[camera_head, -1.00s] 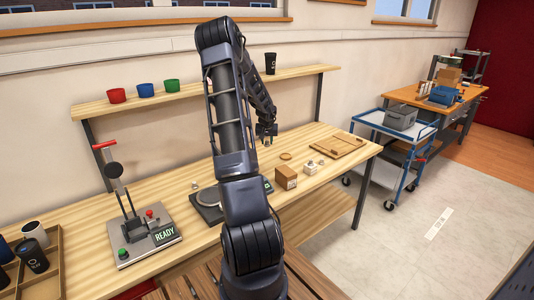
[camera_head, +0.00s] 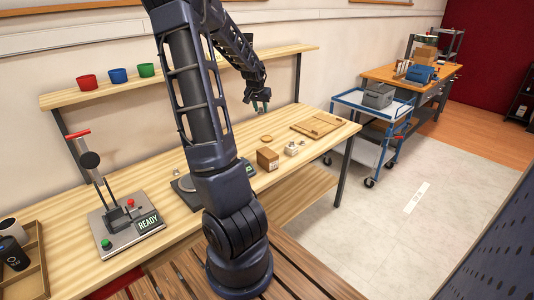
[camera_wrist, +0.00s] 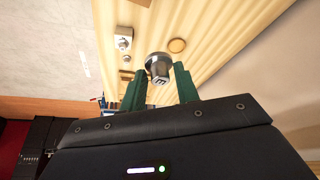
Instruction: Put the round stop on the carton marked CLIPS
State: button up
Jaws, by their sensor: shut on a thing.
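My gripper (camera_wrist: 170,82) has its green fingers closed on a grey metal piece with a round head, which looks like the round stop (camera_wrist: 158,65). My gripper also shows in the head view (camera_head: 260,107), raised above the far part of the bench, but the held piece is too small to make out there. A brown carton (camera_head: 267,159) with a small label stands on the bench, nearer than my gripper. Its lettering cannot be read. In the wrist view the held piece is above the bench, apart from it.
A flat round wooden disc (camera_head: 266,138) lies behind the carton. Small pale pieces (camera_head: 292,149) stand to its right, before a wooden tray (camera_head: 319,124). A lever press (camera_head: 118,210) reading READY stands at left. A shelf (camera_head: 193,73) with cups runs along the wall.

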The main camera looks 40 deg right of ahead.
jog(key=r+m, duration=0.1)
send_over(268, 151)
jog(key=a, duration=0.2)
jog(key=s, duration=0.1)
jog(key=shift+m, duration=0.3)
notch_tip(268, 151, down, 20)
jog(key=shift+d+r, duration=0.15)
dwell(0.3)
jog(key=o, duration=1)
jog(key=v, duration=1.2)
jog(key=shift+w, duration=0.2)
